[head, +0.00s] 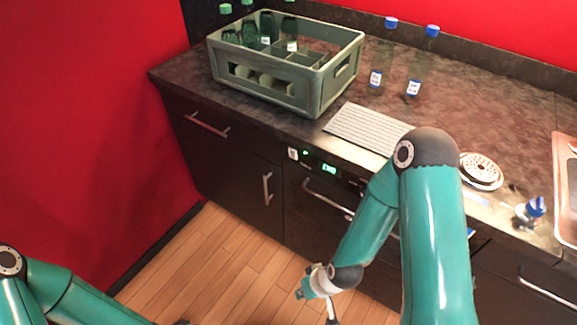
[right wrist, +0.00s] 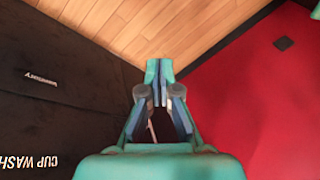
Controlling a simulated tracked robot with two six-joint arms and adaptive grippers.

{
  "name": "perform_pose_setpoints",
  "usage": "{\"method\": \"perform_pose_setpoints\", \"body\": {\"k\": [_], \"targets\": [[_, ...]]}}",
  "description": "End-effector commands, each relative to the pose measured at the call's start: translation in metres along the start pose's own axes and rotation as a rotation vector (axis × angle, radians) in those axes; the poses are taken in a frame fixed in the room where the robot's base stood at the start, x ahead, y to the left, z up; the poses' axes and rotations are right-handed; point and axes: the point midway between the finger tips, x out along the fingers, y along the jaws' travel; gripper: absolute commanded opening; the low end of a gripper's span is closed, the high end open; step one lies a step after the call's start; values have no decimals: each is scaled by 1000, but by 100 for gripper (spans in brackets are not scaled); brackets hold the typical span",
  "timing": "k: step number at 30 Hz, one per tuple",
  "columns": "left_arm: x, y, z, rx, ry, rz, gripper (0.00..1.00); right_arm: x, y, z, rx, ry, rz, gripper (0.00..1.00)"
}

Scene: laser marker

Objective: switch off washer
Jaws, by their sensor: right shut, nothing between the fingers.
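The washer (head: 313,212) is a dark built-in unit under the counter, with a bar handle (head: 328,199). A control strip with lit green digits (head: 329,169) and a small pale square (head: 293,154) runs along its top. My right arm covers its right part. In the right wrist view my right gripper (right wrist: 160,72) is shut and empty, its teal fingertips together. A black front lettered "CUP WASH" (right wrist: 30,162) lies left of it there, apart from the fingers. My left arm shows at the lower left of the head view, but its gripper cannot be made out.
On the counter stand a grey-green crate (head: 312,92) with green bottles, two clear blue-capped bottles (head: 413,85), a ribbed white mat (head: 360,128) and a round drain (head: 482,170). A sink (head: 563,185) is at the right. The wood floor (head: 225,265) is clear.

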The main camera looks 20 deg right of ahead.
Motion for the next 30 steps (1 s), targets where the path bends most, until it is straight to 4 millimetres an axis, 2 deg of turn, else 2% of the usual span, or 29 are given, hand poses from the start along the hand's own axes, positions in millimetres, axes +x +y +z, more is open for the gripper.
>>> {"method": "perform_pose_setpoints", "body": {"k": [1,5,6,9,13,16,21,25,30], "targets": [[26,-9,0,0,-1,0,40,18,6,-16,-93,73,18,0],[73,-26,0,0,-1,0,40,31,12,-77,-429,314,125,0],[90,-32,0,0,-1,0,40,31,12,-98,-547,395,181,0],[130,-47,0,0,-1,0,40,19,10,-145,-840,589,370,0],[176,-64,-1,0,-1,0,40,-14,2,-189,-1155,779,696,0],[205,-74,-1,0,-1,0,40,-45,-4,-205,-1317,855,964,0],[234,-84,-1,0,-1,0,40,-89,-9,-212,-1446,876,1321,0],[242,-87,-1,0,0,0,40,-108,-11,-212,-1477,859,1459,0],[241,-87,-1,0,0,0,40,-116,-12,-212,-1485,848,1499,0]]}}
